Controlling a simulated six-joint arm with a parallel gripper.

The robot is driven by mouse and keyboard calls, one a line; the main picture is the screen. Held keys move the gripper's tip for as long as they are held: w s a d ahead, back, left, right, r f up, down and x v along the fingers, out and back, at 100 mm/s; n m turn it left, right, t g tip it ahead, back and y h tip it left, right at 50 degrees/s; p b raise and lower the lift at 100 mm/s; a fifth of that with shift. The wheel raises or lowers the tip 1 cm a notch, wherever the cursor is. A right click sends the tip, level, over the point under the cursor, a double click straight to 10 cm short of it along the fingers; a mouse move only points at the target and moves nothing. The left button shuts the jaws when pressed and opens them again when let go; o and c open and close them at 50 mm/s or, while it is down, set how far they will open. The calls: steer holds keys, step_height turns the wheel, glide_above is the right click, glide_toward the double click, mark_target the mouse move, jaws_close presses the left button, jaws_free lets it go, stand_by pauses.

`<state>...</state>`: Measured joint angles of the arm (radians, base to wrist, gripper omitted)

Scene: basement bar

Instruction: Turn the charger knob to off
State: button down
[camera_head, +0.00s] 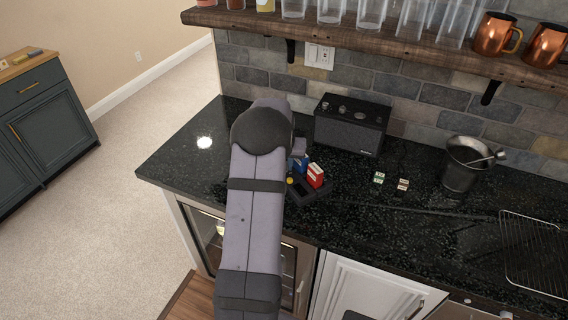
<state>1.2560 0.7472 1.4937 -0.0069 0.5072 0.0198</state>
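A small dark base (312,193) lies on the black counter just right of my arm. It carries a red block (315,176), a blue block (301,164) and a small yellow round part (290,181). It may be the charger, but I cannot tell for sure. My arm hides its left side, and no knob setting can be read. My arm reaches up from the bottom, and a small grey piece of its far end shows close to the blue block. My gripper's fingers are hidden, so neither their opening nor any contact shows.
A black speaker-like box (351,123) with small knobs on top stands behind, against the brick wall. Two small blocks (379,178) (403,185), a metal bucket (466,164) and a wire rack (533,252) are to the right. A shelf (400,58) with glasses and copper mugs hangs above.

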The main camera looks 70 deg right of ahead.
steer(key=n+b, duration=0.1)
steer(key=n, duration=0.1)
steer(key=n+t+b, duration=0.1)
steer(key=n+b, duration=0.1)
steer(key=shift+s+d+f+y, duration=0.1)
steer(key=shift+s+f+y, duration=0.1)
steer(key=shift+y, duration=0.2)
steer(key=shift+r+n+t+y+b, duration=0.2)
steer(key=shift+n+t+y+b, duration=0.35)
steer(key=shift+n+b, duration=1)
steer(key=shift+n, duration=0.35)
steer(key=c, duration=1.6)
jaws_free()
steer(key=shift+r, duration=0.15)
steer(key=shift+b+v, duration=0.95)
steer(key=shift+v, duration=2.65)
steer(key=shift+s, duration=0.1)
